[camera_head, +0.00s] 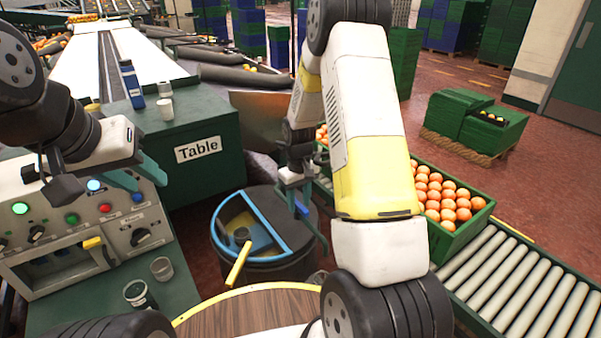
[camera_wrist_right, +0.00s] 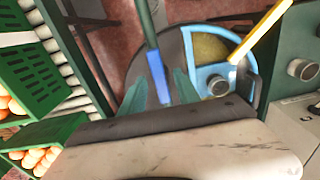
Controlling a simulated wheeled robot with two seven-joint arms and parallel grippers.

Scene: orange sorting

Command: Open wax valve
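A round dark tank (camera_head: 262,268) with a blue rim stands in the middle of the head view, and yellowish wax shows inside. A bar with a blue sleeve (camera_wrist_right: 157,76) crosses the tank's edge in the right wrist view; I cannot tell whether it is the wax valve. My right gripper (camera_wrist_right: 160,82) is open, with one finger on each side of the sleeve and small gaps visible. It also shows above the tank's right side in the head view (camera_head: 298,192). My left gripper (camera_head: 136,175) is open and empty above the control panel.
The control panel (camera_head: 75,262) has lit buttons, knobs and a yellow handle (camera_head: 93,243). A yellow-handled ladle (camera_head: 238,263) leans out of the tank. Cups stand near the panel. An orange-filled green crate (camera_head: 440,241) and roller conveyor (camera_head: 520,285) lie to the right.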

